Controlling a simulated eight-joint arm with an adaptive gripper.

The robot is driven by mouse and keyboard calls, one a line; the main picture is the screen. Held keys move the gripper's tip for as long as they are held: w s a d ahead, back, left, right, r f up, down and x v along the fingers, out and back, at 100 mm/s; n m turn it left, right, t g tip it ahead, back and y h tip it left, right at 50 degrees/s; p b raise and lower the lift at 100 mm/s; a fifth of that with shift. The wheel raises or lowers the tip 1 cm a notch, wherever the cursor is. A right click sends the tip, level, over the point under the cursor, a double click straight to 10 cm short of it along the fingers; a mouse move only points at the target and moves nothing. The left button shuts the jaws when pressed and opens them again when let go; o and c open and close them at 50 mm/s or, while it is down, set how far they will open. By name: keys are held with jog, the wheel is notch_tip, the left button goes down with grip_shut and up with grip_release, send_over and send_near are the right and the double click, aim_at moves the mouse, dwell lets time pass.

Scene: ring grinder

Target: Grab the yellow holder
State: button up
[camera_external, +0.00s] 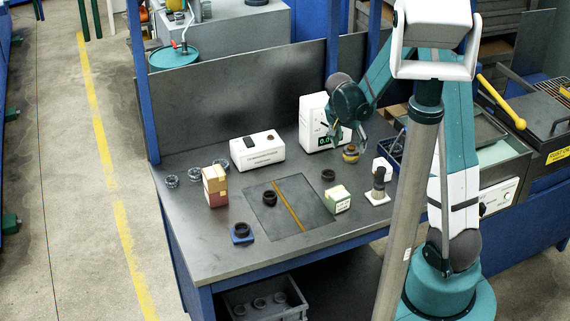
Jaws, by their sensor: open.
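The yellow holder (350,156) appears as a small, rounded yellow and dark piece near the back right of the workbench, in front of the white device with a green display. My gripper (345,139) is open and points down just above and slightly left of the holder. The fingertips are small and partly lost against the white device, so I cannot tell whether they touch the holder.
The white device (312,116) stands close behind my gripper. A brush on a stand (378,184), a green and white box (338,199) and a dark ring (328,175) are nearby. A blue holder (242,239) sits at the front left.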

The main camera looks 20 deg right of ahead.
aim_at(348, 148)
dwell(0.3)
jog(key=shift+x, duration=2.6)
jog(key=c, duration=1.4)
